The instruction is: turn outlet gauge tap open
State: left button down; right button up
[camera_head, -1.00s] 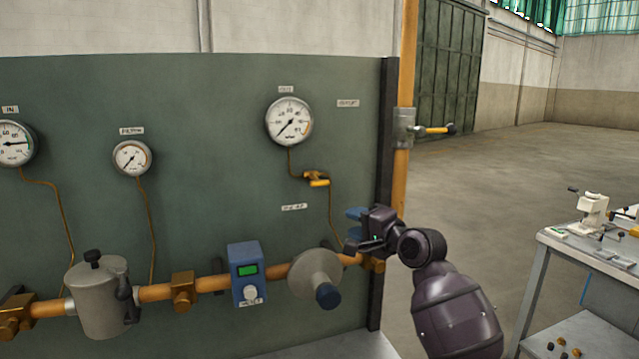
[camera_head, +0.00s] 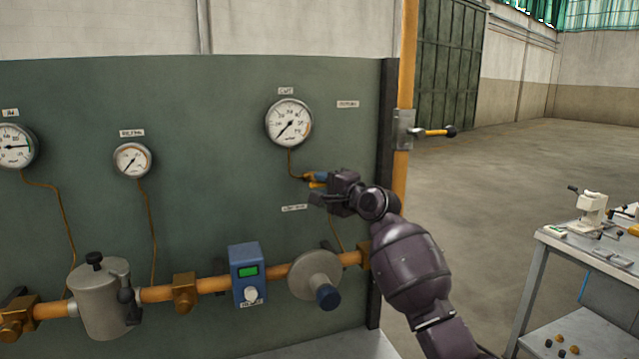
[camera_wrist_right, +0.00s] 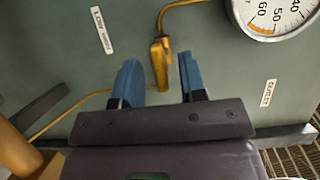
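The outlet gauge tap (camera_head: 311,182) is a small brass tap with a yellow handle, on the thin pipe under the outlet gauge (camera_head: 289,122). My right gripper (camera_head: 319,188) is at the tap and partly covers it in the head view. In the right wrist view the tap (camera_wrist_right: 159,62) shows between the two blue fingertips of my right gripper (camera_wrist_right: 158,75). The fingers are open, with a gap on each side of the handle. I cannot tell whether the handle lies at the depth of the fingertips. My left gripper is out of view.
Below the tap runs an orange pipe (camera_head: 212,285) with a grey regulator (camera_head: 314,275) and a blue meter (camera_head: 246,274). A workbench (camera_head: 590,250) is at the right.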

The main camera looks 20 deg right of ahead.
jog(key=shift+w+a, duration=0.3)
jog(key=shift+w, duration=0.35)
grip_shut()
